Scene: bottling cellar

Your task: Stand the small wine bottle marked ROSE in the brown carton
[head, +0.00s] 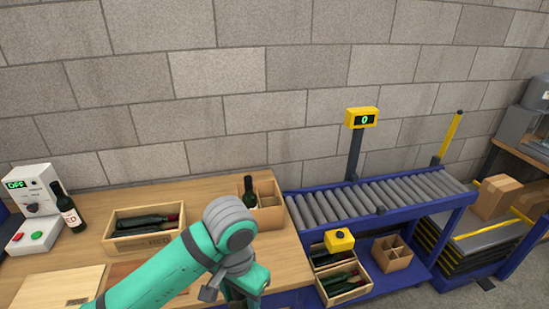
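A dark green bottle (250,193) stands upright in a left cell of the divided brown carton (270,217) on the wooden table; no label on it shows. A second dark bottle (69,208) stands at the table's left, with a white label that seems to read RED. A low wooden crate (142,241) holds dark bottles lying down, their labels unreadable here. I cannot pick out a bottle marked ROSE. My teal arm crosses the front and bends down at a grey joint in front of the carton.
A grey control box (34,190) reading OFF stands far left. A light board (55,288) lies at the front left. A roller conveyor (365,198) runs right of the table. Below are another bottle crate (343,295), a divided carton (392,257) and a yellow box (339,240).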

